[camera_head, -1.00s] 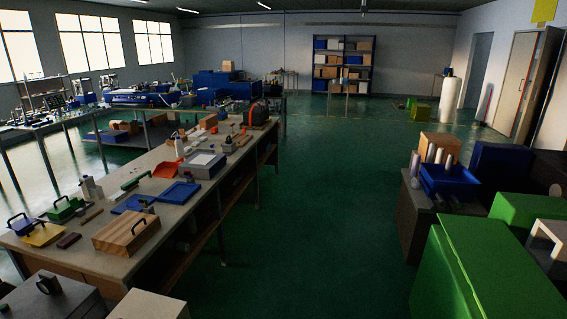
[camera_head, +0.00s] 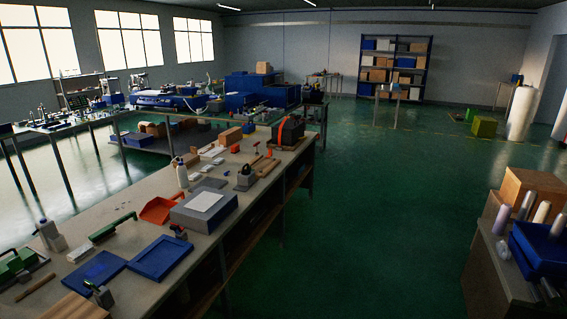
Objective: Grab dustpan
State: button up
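An orange scoop-shaped item (camera_head: 160,211), which looks like the dustpan, lies on the long workbench (camera_head: 232,228) at its left side. A grey box (camera_head: 204,211) with a white sheet on top stands close to its right. A white bottle (camera_head: 182,177) stands just behind it, and a green-handled brush (camera_head: 112,227) lies to its front left. My gripper is not in view.
Two blue trays (camera_head: 161,258) lie on the bench in front of the orange item. The green floor (camera_head: 390,215) right of the bench is open. A cluttered stand with a blue bin (camera_head: 543,250) and cardboard boxes (camera_head: 530,188) edges the right side.

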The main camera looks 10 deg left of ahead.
aim_at(156, 211)
jog(key=i+u, duration=0.75)
jog(key=i+l+u, duration=0.2)
jog(key=i+u, duration=0.2)
jog(key=i+j+u, duration=0.2)
jog(key=i+u, duration=1)
jog(key=i+l+u, duration=0.25)
jog(key=i+u, duration=0.15)
